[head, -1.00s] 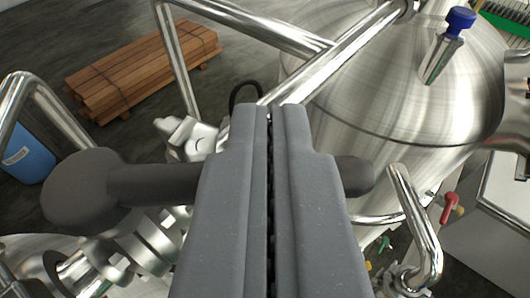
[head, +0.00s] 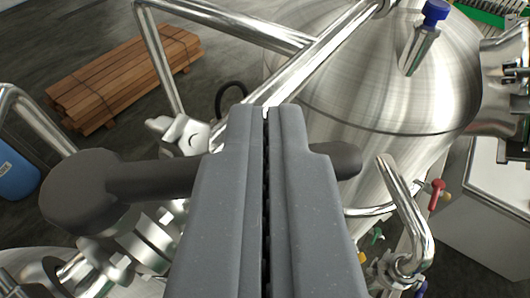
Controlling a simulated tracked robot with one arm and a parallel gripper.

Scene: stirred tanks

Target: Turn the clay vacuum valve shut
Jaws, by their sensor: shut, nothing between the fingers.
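My gripper (head: 266,112) is shut and empty, its two grey fingers side by side in the middle of the head view. A dark brown-grey lever with a round knob (head: 80,192) at its left end lies crosswise behind the fingers; it looks like the clay vacuum valve's handle. Its other end (head: 345,162) shows just right of the fingers, and its middle is hidden by them. I cannot tell whether the fingers touch it. Metal fittings (head: 150,240) lie below the lever, partly hidden.
A steel tank (head: 375,80) with a blue-capped fitting (head: 436,12) stands behind on the right. Steel pipes (head: 310,60) cross above the fingertips. A red-handled valve (head: 437,193) and a bent pipe (head: 405,215) are at right. Wooden planks (head: 125,75) lie on the floor.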

